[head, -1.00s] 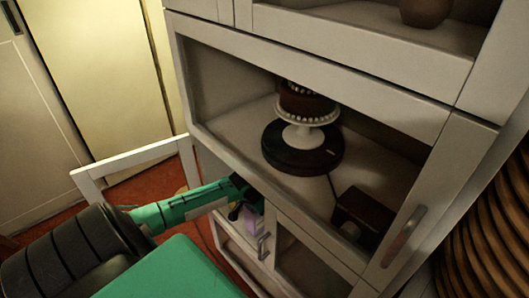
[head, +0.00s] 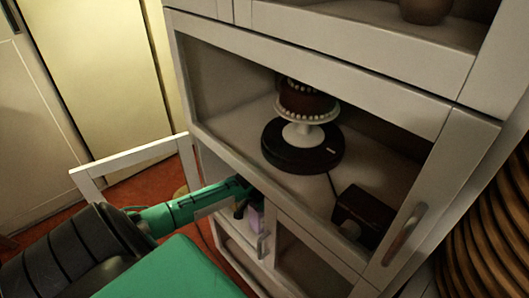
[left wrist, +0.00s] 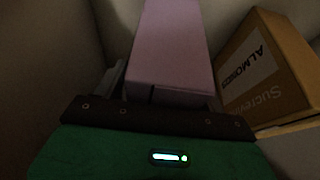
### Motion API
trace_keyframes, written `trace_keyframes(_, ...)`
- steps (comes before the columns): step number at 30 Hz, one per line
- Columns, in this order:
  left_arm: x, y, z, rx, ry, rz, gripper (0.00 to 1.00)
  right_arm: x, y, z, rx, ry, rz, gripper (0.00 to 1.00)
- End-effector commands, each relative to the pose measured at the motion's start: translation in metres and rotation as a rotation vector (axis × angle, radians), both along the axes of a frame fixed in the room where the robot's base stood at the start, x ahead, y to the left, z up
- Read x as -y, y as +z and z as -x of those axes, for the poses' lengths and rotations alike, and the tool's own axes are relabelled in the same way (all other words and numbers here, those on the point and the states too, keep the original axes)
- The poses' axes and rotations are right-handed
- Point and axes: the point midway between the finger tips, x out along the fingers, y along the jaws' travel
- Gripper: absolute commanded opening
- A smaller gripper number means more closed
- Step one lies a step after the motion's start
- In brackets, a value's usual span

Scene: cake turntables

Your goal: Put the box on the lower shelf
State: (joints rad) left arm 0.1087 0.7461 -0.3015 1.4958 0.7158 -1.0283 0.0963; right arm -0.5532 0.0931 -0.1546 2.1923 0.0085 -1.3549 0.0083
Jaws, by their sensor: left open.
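A lilac box (head: 256,219) stands inside the lower compartment of the white cabinet, partly hidden by my left gripper and the cabinet frame. In the left wrist view the lilac box (left wrist: 170,50) is upright, just ahead of the jaws. My left gripper (head: 243,206) is open at the lower compartment, right beside the box. In the left wrist view a finger (left wrist: 113,78) shows at the box's left; whether it touches cannot be told. My right gripper is not in view.
A brown carton marked "ALMONDS" (left wrist: 265,70) stands right of the lilac box. An open white door frame (head: 130,157) is at left.

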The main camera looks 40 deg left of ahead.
Motion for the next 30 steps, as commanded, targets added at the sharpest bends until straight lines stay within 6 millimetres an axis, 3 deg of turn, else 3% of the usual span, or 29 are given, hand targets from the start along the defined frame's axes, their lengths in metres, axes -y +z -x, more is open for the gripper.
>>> trace_keyframes(7, -0.001, 0.016, 0.005, 0.0, -0.001, -0.001, 0.72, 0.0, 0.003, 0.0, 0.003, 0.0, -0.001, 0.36)
trace_keyframes(14, -0.004, 0.013, 0.039, -0.003, -0.001, -0.001, 0.72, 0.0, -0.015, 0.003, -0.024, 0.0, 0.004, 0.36)
trace_keyframes(30, -0.01, 0.013, 0.112, -0.002, 0.0, 0.0, 0.72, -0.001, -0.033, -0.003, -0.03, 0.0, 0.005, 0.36)
